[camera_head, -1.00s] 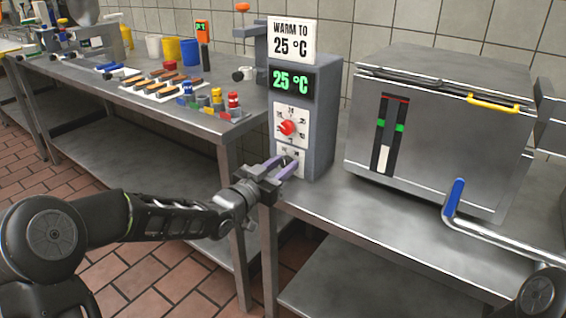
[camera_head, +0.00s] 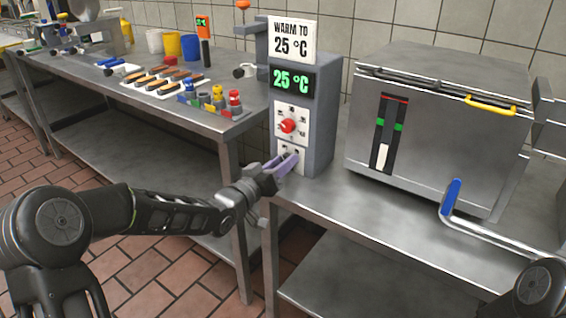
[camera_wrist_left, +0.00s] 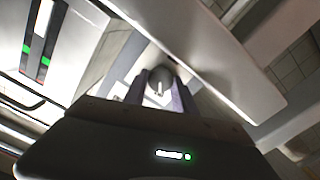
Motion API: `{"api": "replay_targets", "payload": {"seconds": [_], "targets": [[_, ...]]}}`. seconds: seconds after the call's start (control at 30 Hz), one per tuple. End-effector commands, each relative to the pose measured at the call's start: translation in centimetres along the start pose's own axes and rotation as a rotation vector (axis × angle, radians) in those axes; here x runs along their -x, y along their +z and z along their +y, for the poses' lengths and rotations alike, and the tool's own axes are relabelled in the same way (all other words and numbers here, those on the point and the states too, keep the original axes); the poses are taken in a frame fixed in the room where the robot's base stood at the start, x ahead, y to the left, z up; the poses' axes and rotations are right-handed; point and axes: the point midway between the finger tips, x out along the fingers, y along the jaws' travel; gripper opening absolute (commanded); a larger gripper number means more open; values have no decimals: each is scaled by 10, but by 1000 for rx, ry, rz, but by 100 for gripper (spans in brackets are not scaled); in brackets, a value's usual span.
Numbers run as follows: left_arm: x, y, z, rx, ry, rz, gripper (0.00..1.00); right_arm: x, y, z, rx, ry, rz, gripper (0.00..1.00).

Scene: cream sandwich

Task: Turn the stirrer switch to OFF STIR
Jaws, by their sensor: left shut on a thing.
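The grey control box (camera_head: 324,120) stands on the steel table. Its sign reads "WARM TO 25 °C" and its green display (camera_head: 292,81) reads 25 °C. A red dial (camera_head: 288,125) is on its middle panel. The stirrer switch, on the lower panel (camera_head: 285,152), is mostly hidden by my left gripper (camera_head: 287,163) in the head view. In the left wrist view, my left gripper (camera_wrist_left: 159,92) has its purple fingers on both sides of a small grey knob (camera_wrist_left: 160,75) with a white mark. It is shut on this knob. Which setting the mark points to cannot be read. My right gripper is not seen.
A steel tank (camera_head: 440,125) with a yellow handle stands to the right of the box. A bent bar with a blue grip (camera_head: 452,196) sticks out in front of it.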

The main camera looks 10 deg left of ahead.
Motion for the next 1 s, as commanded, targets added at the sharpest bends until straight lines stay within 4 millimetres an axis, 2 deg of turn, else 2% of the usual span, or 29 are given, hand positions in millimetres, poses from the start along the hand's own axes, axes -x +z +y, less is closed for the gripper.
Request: {"api": "replay_targets", "payload": {"seconds": [0.17,0.2,0.43,0.77,0.87,1.0], "targets": [[0,1,0,2,-1,-1,0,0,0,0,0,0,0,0],[0,1,0,2,-1,-1,35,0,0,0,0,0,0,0],[0,0,0,0,-1,-1,54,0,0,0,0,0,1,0],[3,-1,0,-2,-1,1,54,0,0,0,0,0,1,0],[11,-1,0,-2,-2,-1,54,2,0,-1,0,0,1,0],[32,-1,-1,-3,-4,-2,54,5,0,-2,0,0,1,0]]}}
